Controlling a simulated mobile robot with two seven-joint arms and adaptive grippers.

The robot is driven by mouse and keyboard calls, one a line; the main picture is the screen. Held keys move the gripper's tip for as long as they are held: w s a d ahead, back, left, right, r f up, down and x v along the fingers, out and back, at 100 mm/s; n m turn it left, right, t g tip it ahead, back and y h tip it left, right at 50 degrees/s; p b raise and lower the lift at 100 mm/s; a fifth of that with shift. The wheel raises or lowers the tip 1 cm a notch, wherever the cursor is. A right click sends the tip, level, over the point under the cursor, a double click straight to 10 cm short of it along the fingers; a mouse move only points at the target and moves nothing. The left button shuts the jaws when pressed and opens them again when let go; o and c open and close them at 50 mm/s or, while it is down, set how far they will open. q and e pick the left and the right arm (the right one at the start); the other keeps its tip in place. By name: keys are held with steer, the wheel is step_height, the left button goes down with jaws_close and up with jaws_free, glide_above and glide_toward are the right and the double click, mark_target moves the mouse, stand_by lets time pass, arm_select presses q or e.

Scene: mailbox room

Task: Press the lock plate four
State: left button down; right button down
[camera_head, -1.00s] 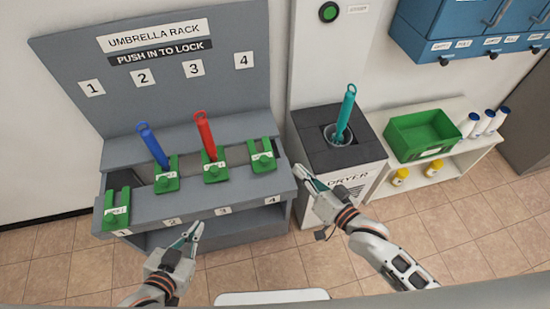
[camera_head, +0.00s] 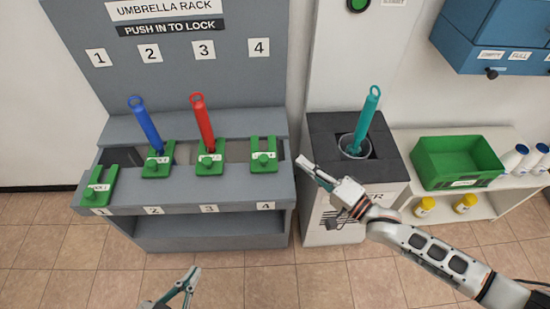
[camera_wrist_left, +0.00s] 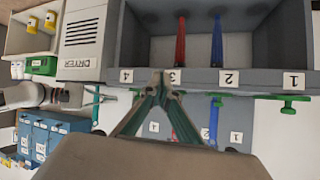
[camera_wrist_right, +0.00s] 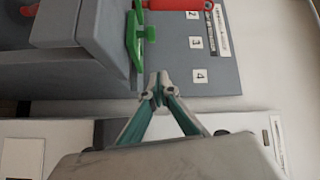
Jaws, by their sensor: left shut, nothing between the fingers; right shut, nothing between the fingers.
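The green lock plate (camera_head: 264,156) at slot four sits at the right end of the grey umbrella rack (camera_head: 200,195); no umbrella stands in that slot. It also shows in the right wrist view (camera_wrist_right: 136,40), close above the fingertips. My right gripper (camera_head: 304,163) is shut and empty, just right of the rack's right end, apart from the plate. My left gripper (camera_head: 190,275) is shut and empty, low in front of the rack. Other green plates stand at slot one (camera_head: 98,187), slot two (camera_head: 157,162) and slot three (camera_head: 210,160).
A blue umbrella (camera_head: 147,127) stands at slot two and a red umbrella (camera_head: 203,125) at slot three. Right of the rack, a dryer (camera_head: 330,215) holds a teal umbrella (camera_head: 366,120). A green bin (camera_head: 455,165) is on a white shelf. The floor in front is clear.

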mark_target(275, 162)
arm_select(q)
steer(key=shift+s+d+f, duration=0.25)
steer(key=shift+s+f, duration=0.05)
steer(key=shift+s, duration=0.3)
arm_select(e)
steer(key=shift+w+d+f+m+y, duration=0.3)
steer(key=shift+w+d+f, duration=0.05)
steer(key=shift+d+f, duration=0.05)
